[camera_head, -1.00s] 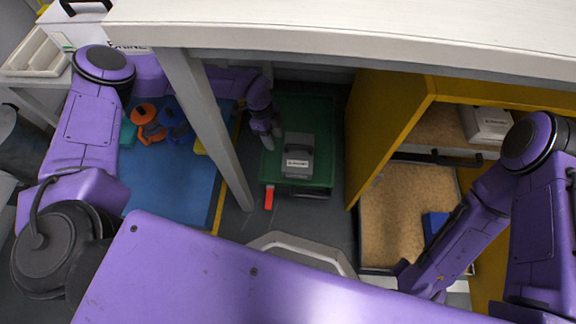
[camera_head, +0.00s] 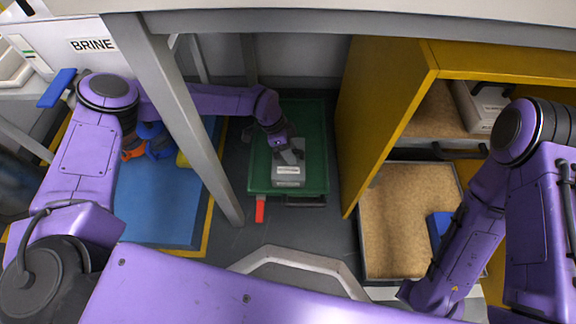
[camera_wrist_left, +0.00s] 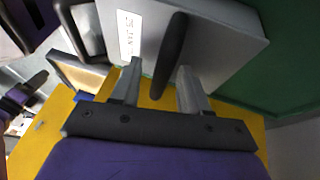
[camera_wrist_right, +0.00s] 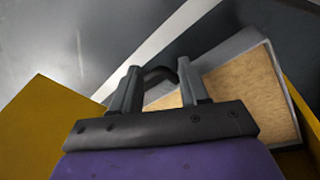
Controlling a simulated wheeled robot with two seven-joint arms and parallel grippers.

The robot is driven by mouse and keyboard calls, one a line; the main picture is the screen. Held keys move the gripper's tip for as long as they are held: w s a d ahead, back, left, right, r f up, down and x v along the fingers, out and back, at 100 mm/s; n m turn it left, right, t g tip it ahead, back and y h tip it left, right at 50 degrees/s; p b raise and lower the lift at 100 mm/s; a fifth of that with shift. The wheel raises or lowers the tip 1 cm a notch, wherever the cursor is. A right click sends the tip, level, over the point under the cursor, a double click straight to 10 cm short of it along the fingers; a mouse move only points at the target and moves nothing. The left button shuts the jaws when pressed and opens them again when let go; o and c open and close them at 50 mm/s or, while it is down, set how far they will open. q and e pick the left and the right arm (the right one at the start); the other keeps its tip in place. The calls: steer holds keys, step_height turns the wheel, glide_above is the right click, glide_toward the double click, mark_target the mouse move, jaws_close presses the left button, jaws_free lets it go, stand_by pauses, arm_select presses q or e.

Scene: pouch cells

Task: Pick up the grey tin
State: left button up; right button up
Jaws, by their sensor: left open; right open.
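The grey tin (camera_head: 288,179), a box with a white label, stands on the green tray (camera_head: 320,178) under the table. In the left wrist view the tin (camera_wrist_left: 210,32) fills the top, with a dark handle (camera_wrist_left: 171,55) standing out from it. My left gripper (camera_head: 291,154) is at the tin's top, its fingers apart. In the left wrist view my left gripper (camera_wrist_left: 158,75) has one finger on each side of the handle; I cannot tell whether they touch it. My right gripper (camera_wrist_right: 160,82) is open and empty in the right wrist view; the head view does not show its fingers clearly.
A grey table leg (camera_head: 187,115) stands left of the tray, and the tabletop overhangs. A yellow cabinet (camera_head: 386,100) stands to the right, with a cork-coloured tray (camera_head: 400,220) beside it. A red tab (camera_head: 260,209) is at the tray's front. A blue mat (camera_head: 155,200) lies left.

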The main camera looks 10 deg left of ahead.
arm_select(q)
steer(key=shift+s+d+f, duration=0.15)
jaws_close()
steer(key=shift+a, duration=0.2)
stand_by(0.9)
